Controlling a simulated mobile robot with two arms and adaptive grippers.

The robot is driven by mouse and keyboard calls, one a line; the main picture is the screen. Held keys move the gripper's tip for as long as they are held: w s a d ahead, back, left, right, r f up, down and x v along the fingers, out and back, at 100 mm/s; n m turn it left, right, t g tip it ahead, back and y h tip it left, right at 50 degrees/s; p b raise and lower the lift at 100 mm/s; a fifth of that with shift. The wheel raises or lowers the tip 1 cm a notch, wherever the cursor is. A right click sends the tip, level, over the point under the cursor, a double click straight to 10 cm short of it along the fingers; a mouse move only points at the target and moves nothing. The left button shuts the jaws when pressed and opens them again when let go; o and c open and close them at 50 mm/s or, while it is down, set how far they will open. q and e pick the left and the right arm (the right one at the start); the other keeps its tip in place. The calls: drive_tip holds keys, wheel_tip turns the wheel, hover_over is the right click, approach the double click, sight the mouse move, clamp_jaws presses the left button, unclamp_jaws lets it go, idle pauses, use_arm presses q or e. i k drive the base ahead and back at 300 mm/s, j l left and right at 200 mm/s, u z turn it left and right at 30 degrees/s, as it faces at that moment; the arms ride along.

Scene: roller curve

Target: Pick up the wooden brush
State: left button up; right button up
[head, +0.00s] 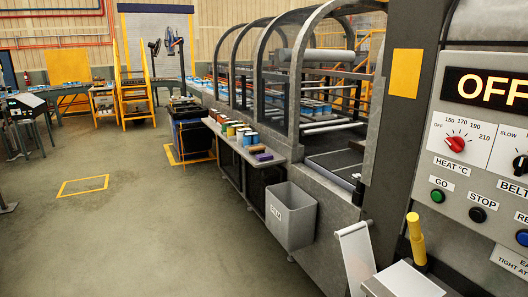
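I cannot make out a wooden brush for certain. Several small coloured blocks or tins stand along the narrow grey side shelf (283,160) of the machine. At the near end of that row lies a low dark purple and brown item (263,156), too small to tell whether it is a brush. Neither of my grippers is in view.
The grey arched machine (296,70) fills the right side. A control panel (490,150) reading OFF is close at right, above a yellow handle (415,238). A grey bin (291,215) hangs below the shelf. The floor at left is open.

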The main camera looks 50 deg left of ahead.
sight(253, 150)
drive_tip(key=u, duration=1.55)
drive_tip(key=i+u, duration=0.2)
drive_tip(key=i, duration=0.9)
drive_tip(key=i+l+u, duration=0.2)
drive_tip(key=i, duration=0.85)
drive_tip(key=j, duration=0.1)
